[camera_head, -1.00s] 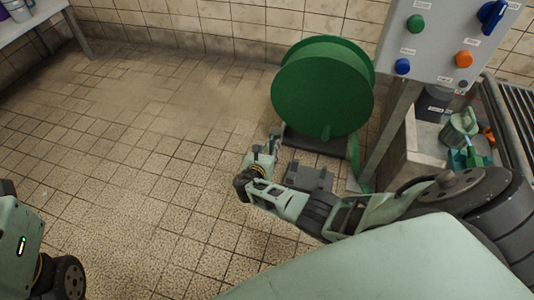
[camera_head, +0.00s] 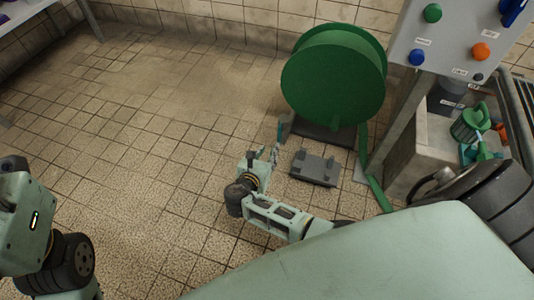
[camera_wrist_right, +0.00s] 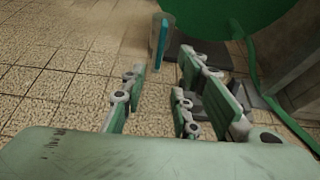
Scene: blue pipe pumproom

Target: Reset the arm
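My right gripper (camera_head: 268,155) is above the tiled floor, to the left of and in front of the green hose reel (camera_head: 335,82). In the right wrist view its fingers (camera_wrist_right: 175,95) are spread apart with nothing between them; floor tiles show through the gap. My right arm comes in from the lower right, partly hidden by my pale green body. Part of my left arm (camera_head: 35,225) shows at the left edge; its gripper is outside the picture.
A grey panel with coloured buttons (camera_head: 455,40) stands at upper right, beside a concrete block bearing a green watering can (camera_head: 470,122). A thin teal upright piece (camera_wrist_right: 161,42) stands beyond the fingers. Floor at left is clear.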

